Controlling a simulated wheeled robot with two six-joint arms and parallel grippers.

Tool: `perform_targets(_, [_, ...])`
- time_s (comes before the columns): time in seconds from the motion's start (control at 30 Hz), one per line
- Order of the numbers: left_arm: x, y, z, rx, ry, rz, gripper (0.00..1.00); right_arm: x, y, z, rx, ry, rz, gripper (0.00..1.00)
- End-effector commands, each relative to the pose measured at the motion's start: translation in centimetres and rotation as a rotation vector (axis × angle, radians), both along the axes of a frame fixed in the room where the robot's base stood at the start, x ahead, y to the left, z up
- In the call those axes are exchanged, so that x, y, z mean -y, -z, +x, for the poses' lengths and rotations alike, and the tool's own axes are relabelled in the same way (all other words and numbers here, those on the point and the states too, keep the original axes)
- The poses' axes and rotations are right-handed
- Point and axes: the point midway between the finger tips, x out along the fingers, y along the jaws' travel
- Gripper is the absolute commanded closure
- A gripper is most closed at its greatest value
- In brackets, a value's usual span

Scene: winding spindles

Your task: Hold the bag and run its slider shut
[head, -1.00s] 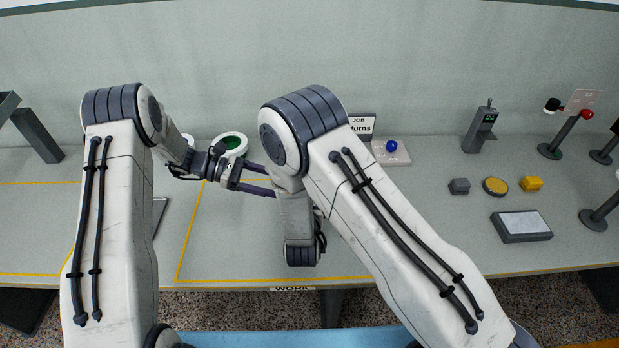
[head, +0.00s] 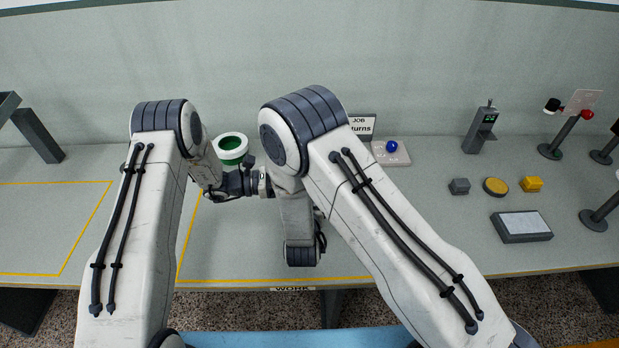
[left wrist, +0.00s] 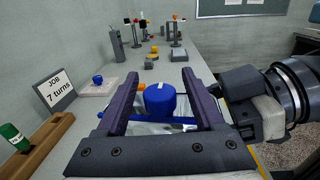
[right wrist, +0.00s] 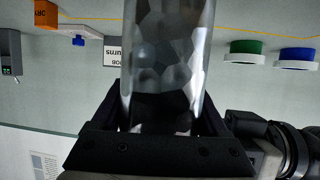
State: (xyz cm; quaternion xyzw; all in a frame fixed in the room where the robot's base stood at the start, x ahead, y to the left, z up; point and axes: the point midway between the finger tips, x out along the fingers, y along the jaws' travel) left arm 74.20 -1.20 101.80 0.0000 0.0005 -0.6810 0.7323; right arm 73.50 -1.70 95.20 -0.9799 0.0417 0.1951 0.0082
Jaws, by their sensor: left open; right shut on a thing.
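The bag (right wrist: 165,60) is clear and shiny in the right wrist view, standing up between the fingers of my right gripper (right wrist: 167,105), which is shut on it. The blue slider (left wrist: 160,101) shows in the left wrist view on a blue strip (left wrist: 180,120) along the bag's edge. My left gripper (left wrist: 160,78) is open, with one purple finger on each side of the slider. I cannot tell whether either finger touches it. In the head view my right arm hides the bag, the slider and the left fingertips.
A job sign reading 7 turns (left wrist: 58,88) and a pad with a blue knob (head: 391,150) stand at the back. A white-rimmed green spool (head: 232,148) is behind my left gripper. Blocks, a grey panel (head: 521,226) and posts are at the right. The left table is clear.

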Motion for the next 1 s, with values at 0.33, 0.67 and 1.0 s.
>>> perform_targets(0.33, [0.85, -0.03, 0.06, 0.0, 0.0, 0.0, 0.31, -0.04, 0.01, 0.0, 0.0, -0.001, 0.0, 1.0])
perform_targets(0.67, [0.83, -0.03, 0.06, 0.0, 0.0, 0.0, 1.0, -0.03, 0.01, 0.0, 0.0, -0.001, 0.0, 1.0])
perform_targets(1.0, [0.81, -0.02, 0.06, 0.0, 0.0, 0.0, 1.0, -0.01, 0.0, 0.0, 0.0, 0.0, 0.0, 1.0])
